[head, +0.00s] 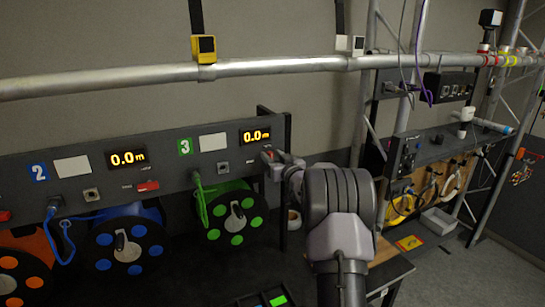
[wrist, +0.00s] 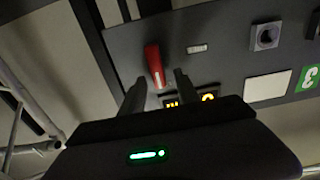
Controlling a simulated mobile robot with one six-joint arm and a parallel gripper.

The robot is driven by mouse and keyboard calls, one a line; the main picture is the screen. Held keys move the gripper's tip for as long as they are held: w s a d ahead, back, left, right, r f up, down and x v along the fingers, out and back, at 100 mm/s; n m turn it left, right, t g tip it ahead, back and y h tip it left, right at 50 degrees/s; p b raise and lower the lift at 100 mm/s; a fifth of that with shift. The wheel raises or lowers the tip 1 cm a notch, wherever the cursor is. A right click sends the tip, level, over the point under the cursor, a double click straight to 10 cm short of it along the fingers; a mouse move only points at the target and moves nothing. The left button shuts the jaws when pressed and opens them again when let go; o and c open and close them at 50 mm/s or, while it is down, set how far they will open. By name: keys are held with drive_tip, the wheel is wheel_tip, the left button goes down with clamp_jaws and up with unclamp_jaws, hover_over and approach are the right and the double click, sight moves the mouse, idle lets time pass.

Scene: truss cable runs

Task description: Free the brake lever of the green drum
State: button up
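The green drum (head: 230,216) hangs under the grey panel (head: 225,166) at the green label 3 (head: 185,147). Its brake lever is a red handle on the panel, right of the drum, largely hidden by my gripper (head: 277,160) in the head view. In the wrist view the red brake lever (wrist: 154,64) stands out clearly, slightly slanted, with its lower end between the fingertips of my gripper (wrist: 159,79). The fingers are apart, one on each side of the lever, with visible gaps. I cannot tell whether either finger touches it.
An orange display (head: 255,136) reading 0.0 m sits just above the lever. The blue drum (head: 129,246) and its red lever (head: 148,186) are to the left. A silver truss tube (head: 270,68) runs above the panel. A dark post (head: 286,128) stands close by my gripper.

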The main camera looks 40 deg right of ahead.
clamp_jaws()
drive_tip(key=shift+f, duration=0.1)
drive_tip(key=shift+w+a+f+n+b, duration=0.1)
drive_tip(key=shift+a+f+n+b, duration=0.35)
drive_tip(key=shift+n+b, duration=2.6)
drive_tip(key=shift+w+a+f+n+b, duration=0.1)
drive_tip(key=shift+a+f+n+b, duration=0.3)
drive_tip(key=shift+n+b, duration=2.6)
drive_tip(key=shift+w+a+f+n+b, duration=0.1)
drive_tip(key=shift+a+f+n+b, duration=0.35)
drive_tip(key=shift+n+b, duration=2.6)
unclamp_jaws()
